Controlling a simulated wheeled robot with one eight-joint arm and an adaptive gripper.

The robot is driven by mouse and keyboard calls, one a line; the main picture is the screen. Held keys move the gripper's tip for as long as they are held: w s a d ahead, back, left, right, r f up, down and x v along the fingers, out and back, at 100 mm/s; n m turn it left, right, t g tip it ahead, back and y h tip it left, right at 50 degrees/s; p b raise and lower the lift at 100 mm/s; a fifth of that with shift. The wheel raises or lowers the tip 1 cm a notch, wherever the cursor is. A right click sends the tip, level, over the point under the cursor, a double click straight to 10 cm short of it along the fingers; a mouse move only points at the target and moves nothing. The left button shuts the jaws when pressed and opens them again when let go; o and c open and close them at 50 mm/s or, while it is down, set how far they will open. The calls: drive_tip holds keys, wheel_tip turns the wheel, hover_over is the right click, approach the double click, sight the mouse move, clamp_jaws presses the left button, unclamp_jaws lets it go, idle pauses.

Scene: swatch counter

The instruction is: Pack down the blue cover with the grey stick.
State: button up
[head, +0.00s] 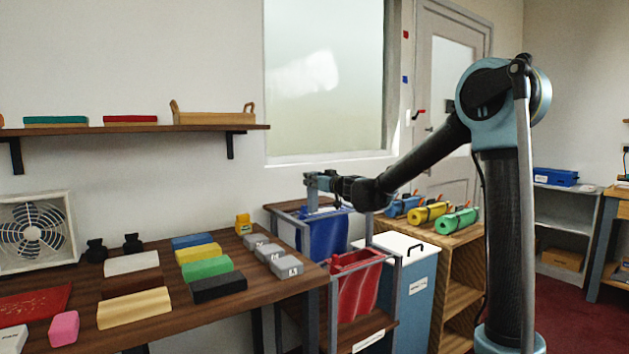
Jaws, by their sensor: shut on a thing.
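The blue cover (325,236) is a crumpled blue cloth or bag that hangs in the back bin of a grey-framed rack. My gripper (311,184) is at the end of my outstretched arm, just above the top of this bin. It is shut on a short, upright, grey-blue piece that reaches down toward the cover and seems to be the grey stick (312,203). Its lower end is hard to make out, and I cannot tell whether it touches the cover.
A red bag (355,285) hangs in the front bin. A blue bin with a white lid (405,247) stands to its right. A wooden shelf (445,235) holds coloured rolls. The wooden counter (180,320) at left is crowded with coloured blocks and a fan (35,232).

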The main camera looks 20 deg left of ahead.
sight(315, 189)
drive_tip(key=shift+f, duration=2)
drive_tip(key=shift+r, duration=5.55)
